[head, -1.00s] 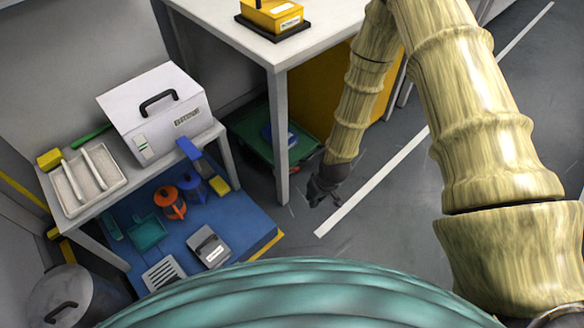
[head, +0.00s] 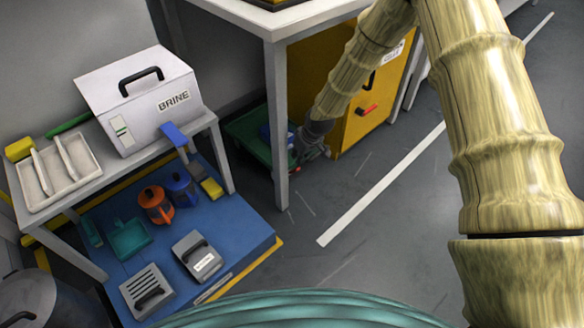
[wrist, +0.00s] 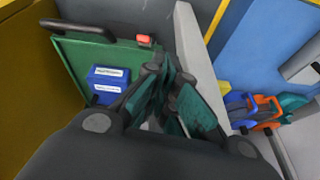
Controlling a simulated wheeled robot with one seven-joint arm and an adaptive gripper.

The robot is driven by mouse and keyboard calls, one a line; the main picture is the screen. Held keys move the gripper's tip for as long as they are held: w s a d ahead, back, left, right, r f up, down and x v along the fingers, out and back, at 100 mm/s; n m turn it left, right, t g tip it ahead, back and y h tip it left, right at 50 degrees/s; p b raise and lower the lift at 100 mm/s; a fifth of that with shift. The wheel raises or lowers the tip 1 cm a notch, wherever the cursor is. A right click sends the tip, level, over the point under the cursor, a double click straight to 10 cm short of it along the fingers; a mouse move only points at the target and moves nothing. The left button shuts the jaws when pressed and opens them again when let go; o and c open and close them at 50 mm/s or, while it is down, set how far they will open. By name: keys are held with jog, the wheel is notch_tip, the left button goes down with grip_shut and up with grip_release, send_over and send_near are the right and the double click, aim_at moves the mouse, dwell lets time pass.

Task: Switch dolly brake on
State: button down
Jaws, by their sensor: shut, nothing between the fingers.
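The green dolly (head: 245,130) stands on the floor under the tall white table. It also shows in the wrist view (wrist: 122,58), with a dark bar handle (wrist: 75,30) along one edge and a small red part (wrist: 144,40) at a corner, which looks like the brake. A blue labelled box (wrist: 107,82) sits on the dolly. My gripper (head: 318,150) is by the dolly's right side, near the table leg. In the wrist view my gripper (wrist: 165,90) is shut and empty, with the red part beyond its fingertips. Whether it touches the dolly cannot be told.
A white table leg (head: 277,130) stands close to my gripper, left of it. A low blue platform (head: 240,222) holds jugs and cases at left. The grey floor at right is clear.

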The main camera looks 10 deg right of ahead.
jog(key=n+b, duration=0.1)
jog(key=b, duration=0.2)
send_over(294, 171)
jog(key=w, duration=0.2)
jog(key=shift+w+r+t+b, duration=0.3)
jog(key=shift+w+r+b, duration=0.05)
jog(key=shift+r, duration=0.4)
jog(key=shift+a+f, duration=0.1)
jog(key=shift+f, duration=0.1)
jog(key=b+x, duration=0.5)
jog(key=x, duration=0.5)
jog(key=shift+f, duration=0.15)
jog(key=shift+s+d+f+b, duration=0.45)
jog(key=shift+s+d+b, duration=0.1)
jog(key=shift+s+b, duration=0.2)
jog(key=shift+s+d+f+b, duration=0.45)
jog(key=shift+s+b, duration=0.05)
jog(key=shift+s, duration=0.1)
